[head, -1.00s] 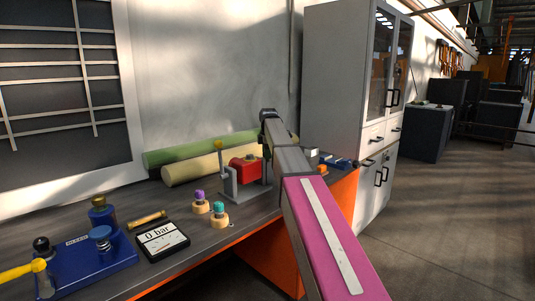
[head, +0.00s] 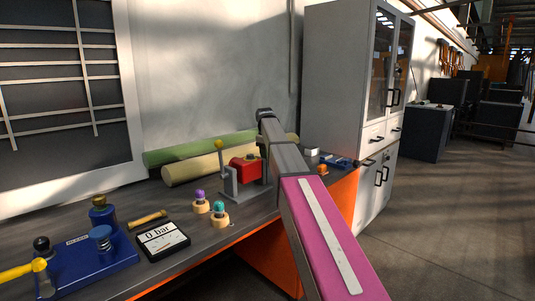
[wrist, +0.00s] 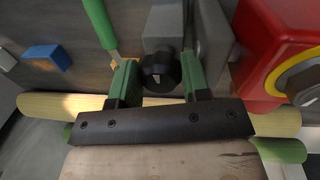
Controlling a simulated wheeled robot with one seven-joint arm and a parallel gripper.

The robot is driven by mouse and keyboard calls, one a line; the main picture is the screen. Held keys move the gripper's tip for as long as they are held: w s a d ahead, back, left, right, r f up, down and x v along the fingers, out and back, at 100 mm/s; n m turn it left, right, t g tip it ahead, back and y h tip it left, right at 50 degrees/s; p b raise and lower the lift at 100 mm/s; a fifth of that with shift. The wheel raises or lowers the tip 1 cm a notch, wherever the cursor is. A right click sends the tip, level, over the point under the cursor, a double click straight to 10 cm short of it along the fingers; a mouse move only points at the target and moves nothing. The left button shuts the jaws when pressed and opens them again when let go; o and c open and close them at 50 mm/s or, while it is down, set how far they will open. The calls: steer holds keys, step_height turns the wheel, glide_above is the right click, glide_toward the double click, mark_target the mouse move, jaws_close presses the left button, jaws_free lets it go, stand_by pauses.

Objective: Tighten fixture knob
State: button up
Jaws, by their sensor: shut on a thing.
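The fixture has a grey base (head: 248,191), a red block (head: 243,170) and a lever with a yellow ball; it stands on the bench left of my arm. In the wrist view the red block (wrist: 272,45) is at the right, with a round yellow-rimmed face. The black fixture knob (wrist: 160,72) is in front of a grey block, between the green-padded fingers of my gripper (wrist: 161,82). The fingers are shut on the knob, one on each side. In the head view my arm hides the gripper and the knob.
Green and cream rolls (head: 195,167) lie along the wall. Two small knobbed pieces (head: 219,214), a gauge reading 0 bar (head: 163,240) and a blue device (head: 88,262) stand on the bench to the left. A green-handled tool (wrist: 99,22) lies near the gripper. A grey cabinet (head: 335,80) stands behind.

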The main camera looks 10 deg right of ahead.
steer(key=shift+r+m, duration=0.1)
steer(key=shift+m, duration=0.5)
steer(key=o, duration=0.9)
steer(key=shift+o, duration=0.2)
